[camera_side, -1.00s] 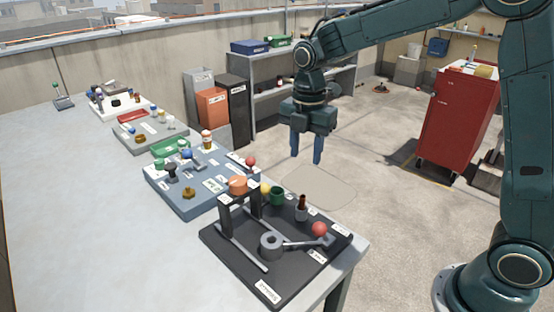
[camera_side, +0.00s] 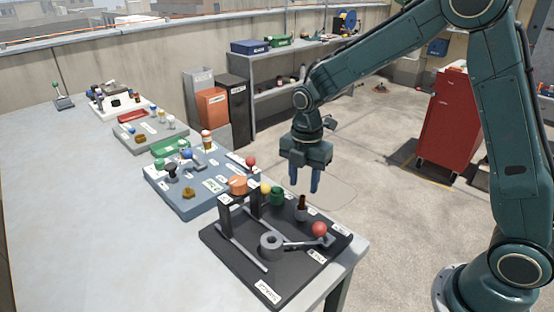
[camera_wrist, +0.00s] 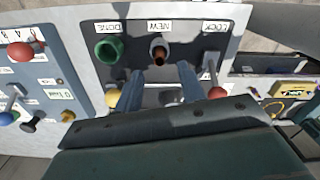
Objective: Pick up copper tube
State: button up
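The copper tube (camera_side: 302,202) stands upright in a small grey holder on the black board (camera_side: 225,250), near its far edge. In the wrist view the tube (camera_wrist: 158,48) shows nearly end-on by the label NEW, just beyond my fingers. My gripper (camera_side: 305,188) hangs pointing down beside the bench's far edge, its fingertips near the tube's height in the picture. In the wrist view the two blue fingers of my gripper (camera_wrist: 160,80) are spread apart, with nothing held between them. The tube is not between the fingers.
A green cup (camera_side: 277,196) by the label DONE stands left of the tube. A lever with a red ball (camera_side: 319,229) is to its right. A black upright frame with an orange disc (camera_side: 237,185) stands on the board's left. The bench's left side (camera_side: 80,220) is bare.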

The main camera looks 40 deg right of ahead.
aim_at(303, 196)
jog(key=shift+f, duration=2.2)
grip_shut()
